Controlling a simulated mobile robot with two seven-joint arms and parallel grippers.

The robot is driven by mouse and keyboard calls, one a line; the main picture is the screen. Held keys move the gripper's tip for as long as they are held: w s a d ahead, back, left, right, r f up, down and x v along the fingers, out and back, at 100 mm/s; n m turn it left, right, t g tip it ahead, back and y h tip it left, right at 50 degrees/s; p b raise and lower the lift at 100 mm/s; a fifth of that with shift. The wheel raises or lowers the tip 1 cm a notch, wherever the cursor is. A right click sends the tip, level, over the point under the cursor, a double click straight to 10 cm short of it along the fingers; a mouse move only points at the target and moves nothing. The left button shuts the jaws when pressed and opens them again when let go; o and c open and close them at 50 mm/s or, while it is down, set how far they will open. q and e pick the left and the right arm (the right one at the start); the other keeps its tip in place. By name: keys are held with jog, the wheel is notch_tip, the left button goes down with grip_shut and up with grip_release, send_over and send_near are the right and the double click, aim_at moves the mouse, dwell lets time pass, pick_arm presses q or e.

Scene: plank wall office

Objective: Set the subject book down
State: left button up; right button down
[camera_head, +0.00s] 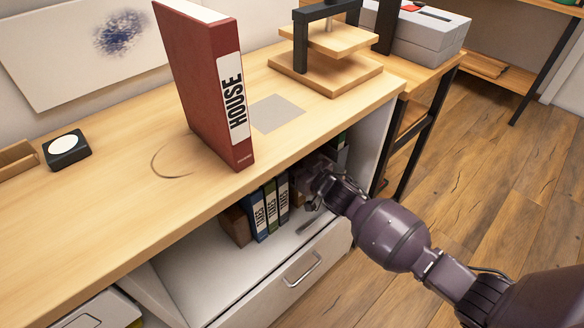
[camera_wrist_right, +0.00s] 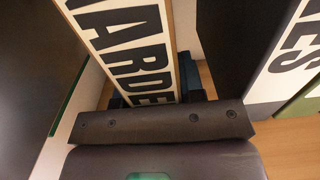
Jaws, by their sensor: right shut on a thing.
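A book with a white spine label reading "ARDE" in part (camera_wrist_right: 128,50) stands close in front of my right gripper (camera_wrist_right: 160,122) in the right wrist view. My right gripper is shut on this book; its fingertips are largely hidden. In the head view my right gripper (camera_head: 318,182) reaches into the open shelf under the desktop, and the held book is hard to make out there. A large red book labelled "HOUSE" (camera_head: 200,85) stands upright on the wooden desktop (camera_head: 110,215). My left gripper is not in view.
Several labelled books (camera_head: 270,208) stand in the shelf left of my right gripper. A dark book with an "ES" label (camera_wrist_right: 292,62) is close right in the wrist view. A grey square (camera_head: 278,113) and wooden stand (camera_head: 325,72) are on the desktop. A drawer (camera_head: 290,280) lies below.

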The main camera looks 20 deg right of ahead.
notch_tip(320, 180, down, 2)
jog(key=shift+r, duration=0.1)
jog(key=shift+b, duration=0.3)
jog(key=c, duration=0.7)
grip_release()
jog(key=shift+f, duration=0.25)
jog(key=shift+c, duration=0.2)
